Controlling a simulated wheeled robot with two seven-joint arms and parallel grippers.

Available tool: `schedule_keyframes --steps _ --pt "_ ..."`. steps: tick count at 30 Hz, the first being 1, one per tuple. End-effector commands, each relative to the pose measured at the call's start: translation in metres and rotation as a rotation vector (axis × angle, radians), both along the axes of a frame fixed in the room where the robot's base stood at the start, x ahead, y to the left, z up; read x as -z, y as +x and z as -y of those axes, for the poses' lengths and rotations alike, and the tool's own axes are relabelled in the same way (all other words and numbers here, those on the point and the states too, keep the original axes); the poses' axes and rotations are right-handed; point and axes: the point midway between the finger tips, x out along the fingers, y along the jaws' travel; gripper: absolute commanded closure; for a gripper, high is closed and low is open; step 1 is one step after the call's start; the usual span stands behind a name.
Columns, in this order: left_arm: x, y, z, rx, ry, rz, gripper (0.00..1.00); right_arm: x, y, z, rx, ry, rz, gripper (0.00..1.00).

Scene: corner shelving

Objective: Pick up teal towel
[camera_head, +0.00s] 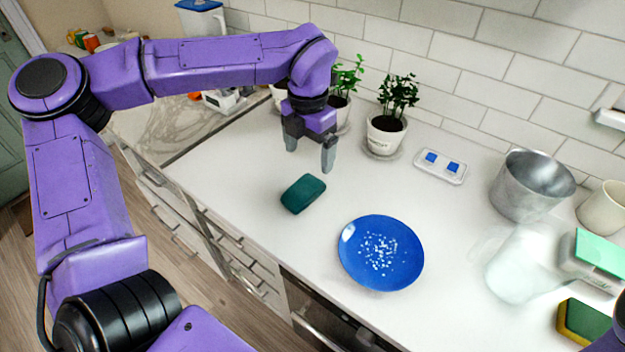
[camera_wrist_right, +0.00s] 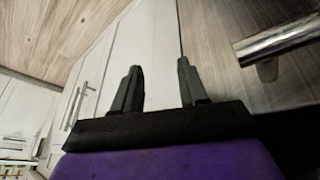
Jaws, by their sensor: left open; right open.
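The teal towel (camera_head: 303,193) is a small folded dark teal block lying on the white counter, left of the blue plate. My left gripper (camera_head: 310,158) is above the counter behind the towel, pointing down, with its fingers apart and nothing between them. It is clear of the towel. My right gripper (camera_wrist_right: 160,85) shows in the right wrist view, open and empty, in front of cabinet fronts. The towel is not visible in the right wrist view.
A blue plate (camera_head: 381,252) with white bits lies right of the towel. Potted plants (camera_head: 386,134) stand by the tiled wall near my left gripper. A metal pot (camera_head: 530,186) and a green-yellow sponge (camera_head: 582,321) are at the right. A metal handle (camera_wrist_right: 280,42) is near my right gripper.

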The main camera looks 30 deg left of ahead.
Motion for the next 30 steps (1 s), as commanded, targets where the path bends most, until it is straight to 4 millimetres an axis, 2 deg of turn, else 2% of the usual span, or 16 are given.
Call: schedule_keyframes --steps 6,11,15,18,21,26,27,29,30 --pt "0.037 -0.003 -0.003 -0.004 0.0 -0.005 0.08 -0.006 0.0 0.0 0.0 0.0 -0.001 0.57" --pt "0.055 -0.004 -0.004 -0.005 0.0 -0.004 0.08 -0.01 0.0 0.0 0.0 0.001 -0.001 0.57" --pt "0.077 -0.01 -0.009 -0.003 -0.001 -0.006 0.08 -0.022 0.0 0.0 0.0 0.001 -0.001 0.57" --pt "0.096 -0.01 -0.009 -0.002 0.001 -0.005 0.08 -0.023 0.0 0.0 0.0 0.0 0.0 0.57" --pt "0.103 -0.009 -0.009 -0.001 0.0 -0.002 0.08 -0.023 0.0 0.0 0.0 0.001 -0.001 0.57" --pt "0.105 -0.008 -0.009 0.0 0.001 0.0 0.08 -0.023 0.0 0.0 0.0 0.001 -0.001 0.57" --pt "0.105 -0.008 -0.009 0.0 0.001 0.0 0.12 -0.023 0.0 0.0 0.0 0.001 -0.001 0.57" --pt "0.104 -0.008 -0.009 -0.001 0.001 -0.001 0.31 -0.023 0.0 0.0 0.0 0.001 -0.001 0.57" --pt "0.104 -0.008 -0.009 -0.001 0.001 -0.001 0.44 -0.023 0.0 0.0 0.0 0.001 -0.001 0.57"
